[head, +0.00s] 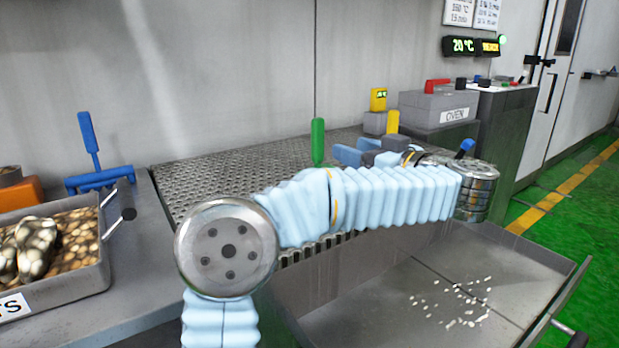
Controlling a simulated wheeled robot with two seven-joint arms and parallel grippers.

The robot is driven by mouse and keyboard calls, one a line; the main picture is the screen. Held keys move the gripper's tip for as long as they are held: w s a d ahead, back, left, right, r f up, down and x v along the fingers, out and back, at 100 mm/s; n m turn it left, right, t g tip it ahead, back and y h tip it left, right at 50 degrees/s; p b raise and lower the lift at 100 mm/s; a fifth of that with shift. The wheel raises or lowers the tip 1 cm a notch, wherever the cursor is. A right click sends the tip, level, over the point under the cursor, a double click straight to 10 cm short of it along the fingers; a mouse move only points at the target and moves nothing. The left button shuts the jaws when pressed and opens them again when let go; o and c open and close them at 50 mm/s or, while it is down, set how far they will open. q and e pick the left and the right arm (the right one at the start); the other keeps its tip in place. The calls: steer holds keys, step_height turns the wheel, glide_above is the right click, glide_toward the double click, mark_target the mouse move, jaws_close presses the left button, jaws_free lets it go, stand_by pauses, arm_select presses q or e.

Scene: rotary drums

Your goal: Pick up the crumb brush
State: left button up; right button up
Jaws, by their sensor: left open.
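A green upright handle (318,140) stands on the perforated metal top; its lower end is hidden behind my left arm, so I cannot confirm that it is the crumb brush. A blue T-shaped tool (90,145) with a wide head stands at the left, behind the bin. My left gripper (347,154) is partly hidden behind its own forearm. Its blue fingers are open and point left toward the green handle, a short way to its right, with nothing seen between them. My right gripper is not in view.
A yellow upright handle (392,122) stands behind my left gripper. The oven control box (438,108) is at the back right. A grey bin (85,284) of brown pieces sits at the left. An open metal drawer (365,322) with scattered white crumbs (463,302) lies below my forearm.

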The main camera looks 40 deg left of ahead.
mark_target(321, 140)
arm_select(q)
steer(key=p+x, duration=0.1)
steer(key=x, duration=1)
steer(key=shift+a+f, duration=0.1)
steer(key=shift+f, duration=0.1)
jaws_close()
